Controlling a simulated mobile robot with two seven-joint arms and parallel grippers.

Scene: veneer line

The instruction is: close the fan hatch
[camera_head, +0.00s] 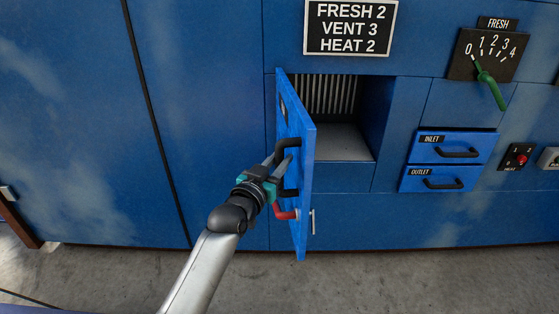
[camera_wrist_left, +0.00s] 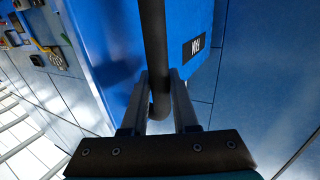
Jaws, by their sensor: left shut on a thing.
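The fan hatch (camera_head: 302,190) is a blue door hinged on its left side. It stands wide open, swung out from the blue cabinet in the head view. Its label reads FAN in the left wrist view (camera_wrist_left: 194,47). The hatch has a black bar handle (camera_head: 288,143), which also shows in the left wrist view (camera_wrist_left: 154,50). My left gripper (camera_head: 284,163) is shut on this handle, with a finger on each side of it. A red lever (camera_head: 284,213) sits low on the hatch. My right gripper is in neither view.
The open compartment (camera_head: 340,140) behind the hatch shows a grille and a bare grey floor. INLET (camera_head: 450,148) and OUTLET (camera_head: 446,178) drawers, a green-handled FRESH dial (camera_head: 488,80) and a HEAT switch (camera_head: 517,158) are to the right. A sign (camera_head: 350,26) hangs above.

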